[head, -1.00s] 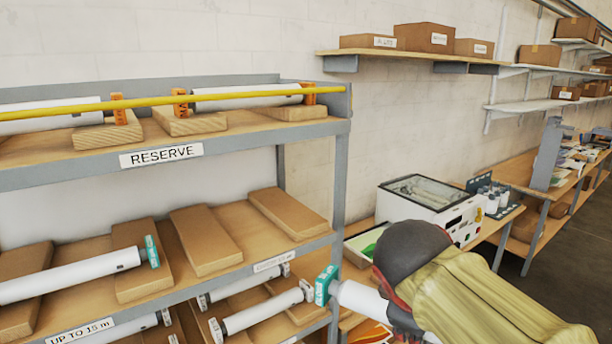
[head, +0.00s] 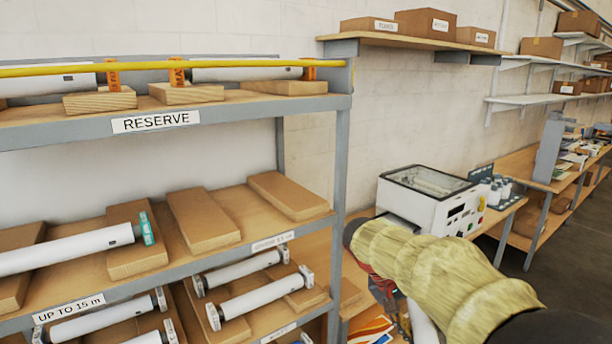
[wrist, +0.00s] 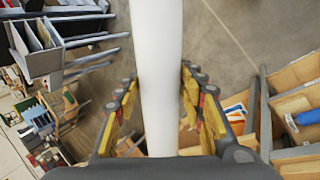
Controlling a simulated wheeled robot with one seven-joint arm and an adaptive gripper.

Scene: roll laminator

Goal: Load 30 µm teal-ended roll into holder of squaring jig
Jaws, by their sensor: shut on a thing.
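My gripper (wrist: 160,95) is shut on a white film roll (wrist: 160,60), with a yellow-padded finger on each side of it in the wrist view. The roll runs out of the top of that view, so its ends are out of sight. In the head view the held roll (head: 424,322) shows only partly below my sleeved arm, and no teal end shows on it. Another white roll with a teal end (head: 147,229) lies on the middle shelf at left. I cannot make out the squaring jig or its holder.
A shelf rack (head: 230,110) labelled RESERVE fills the left, with a yellow bar (head: 200,67) across its top and several grey-ended rolls (head: 262,297) low down. A white laminator (head: 430,195) stands on the bench behind my arm. Open floor (head: 570,260) lies at right.

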